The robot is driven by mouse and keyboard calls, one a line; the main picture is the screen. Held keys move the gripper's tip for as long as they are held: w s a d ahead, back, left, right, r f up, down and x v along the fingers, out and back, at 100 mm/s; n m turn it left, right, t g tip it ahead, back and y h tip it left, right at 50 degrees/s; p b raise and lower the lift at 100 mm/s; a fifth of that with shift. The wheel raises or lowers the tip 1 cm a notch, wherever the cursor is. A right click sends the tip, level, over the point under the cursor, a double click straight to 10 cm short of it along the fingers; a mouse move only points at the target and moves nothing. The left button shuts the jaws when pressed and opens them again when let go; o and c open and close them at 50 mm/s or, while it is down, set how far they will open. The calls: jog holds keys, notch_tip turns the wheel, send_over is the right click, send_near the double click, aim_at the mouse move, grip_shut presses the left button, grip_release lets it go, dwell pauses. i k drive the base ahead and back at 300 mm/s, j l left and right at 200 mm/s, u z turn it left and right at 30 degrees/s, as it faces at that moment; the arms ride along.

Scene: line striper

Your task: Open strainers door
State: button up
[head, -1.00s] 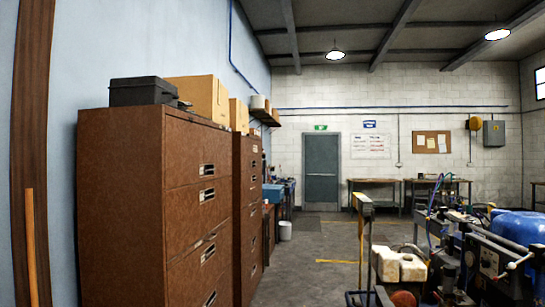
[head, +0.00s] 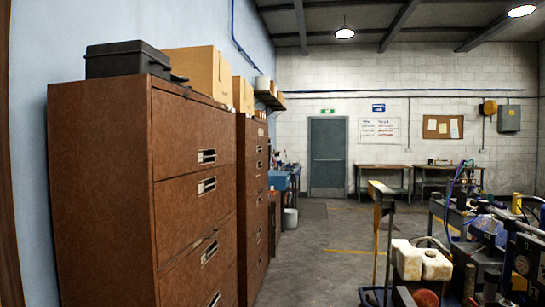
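A machine (head: 490,265) with metal parts, hoses and cables fills the lower right of the head view and is cut off by the frame edge. I cannot make out a strainer or a strainer door on it. Two white jugs (head: 421,261) sit at its near left side. A closed grey-green door (head: 328,155) stands in the far wall under a green sign; nothing seen links it to strainers. My gripper is not in view.
Brown drawer cabinets (head: 192,180) line the left wall close by, with a black case (head: 126,60) and cardboard boxes (head: 197,72) on top. A yellow-edged post (head: 380,225) stands left of the machine. Grey floor (head: 310,265) is free between. Workbenches (head: 383,168) stand at the far wall.

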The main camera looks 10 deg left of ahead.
aim_at(188, 136)
jog(key=i+j, duration=0.2)
jog(key=i, duration=0.25)
jog(key=i+j, duration=0.25)
jog(key=i, duration=0.25)
jog(key=i+j, duration=0.2)
jog(key=i, duration=0.25)
jog(key=i+j+u, duration=0.1)
jog(key=i, duration=0.4)
jog(key=j, duration=0.1)
